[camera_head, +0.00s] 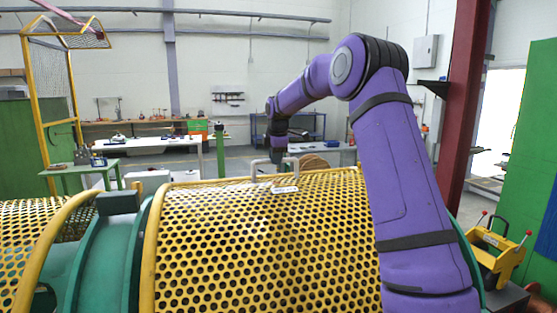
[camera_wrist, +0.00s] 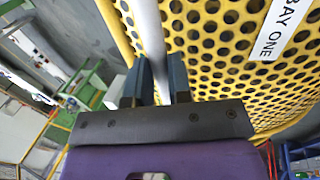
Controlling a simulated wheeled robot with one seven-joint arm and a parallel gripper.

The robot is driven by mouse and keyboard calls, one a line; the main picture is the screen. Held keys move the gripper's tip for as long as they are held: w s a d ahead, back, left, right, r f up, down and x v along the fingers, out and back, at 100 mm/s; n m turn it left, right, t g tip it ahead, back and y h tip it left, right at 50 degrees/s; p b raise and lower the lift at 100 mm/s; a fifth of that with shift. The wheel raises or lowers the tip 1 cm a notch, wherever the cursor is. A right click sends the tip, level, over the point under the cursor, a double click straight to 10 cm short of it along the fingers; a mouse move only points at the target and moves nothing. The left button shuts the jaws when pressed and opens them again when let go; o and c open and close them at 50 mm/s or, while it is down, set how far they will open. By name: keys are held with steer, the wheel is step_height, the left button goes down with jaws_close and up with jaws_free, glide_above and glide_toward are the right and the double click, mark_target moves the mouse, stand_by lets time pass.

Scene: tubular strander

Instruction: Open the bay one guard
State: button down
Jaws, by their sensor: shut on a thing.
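The bay one guard (camera_head: 255,245) is a yellow perforated curved cover lying over the green machine. Its grey bar handle (camera_head: 253,170) stands up at the top far edge, beside a white label (camera_head: 285,190). In the wrist view the label reads "BAY ONE" (camera_wrist: 287,22) on the yellow mesh (camera_wrist: 228,45). My gripper (camera_head: 277,158) is at the handle, pointing down. In the wrist view its two dark fingers (camera_wrist: 162,68) are on either side of the grey handle bar (camera_wrist: 147,28) and shut on it. The guard's far edge is partly hidden.
A green ring housing (camera_head: 105,255) and another yellow mesh guard (camera_head: 25,240) are on the left. A yellow mesh frame (camera_head: 45,100) stands open behind them. A dark red column (camera_head: 463,100) and a yellow cart (camera_head: 497,255) are on the right. Workbenches (camera_head: 150,142) stand at the back.

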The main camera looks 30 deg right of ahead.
steer(key=shift+w+d, duration=0.2)
steer(key=shift+w, duration=0.45)
steer(key=shift+w+d, duration=0.2)
steer(key=shift+w, duration=0.45)
steer(key=c, duration=1.1)
jaws_free()
steer(key=shift+o, duration=0.2)
steer(key=shift+f, duration=0.1)
steer(key=v, duration=1)
steer(key=shift+s+r, duration=0.2)
steer(key=shift+r, duration=0.2)
steer(key=shift+a, duration=0.1)
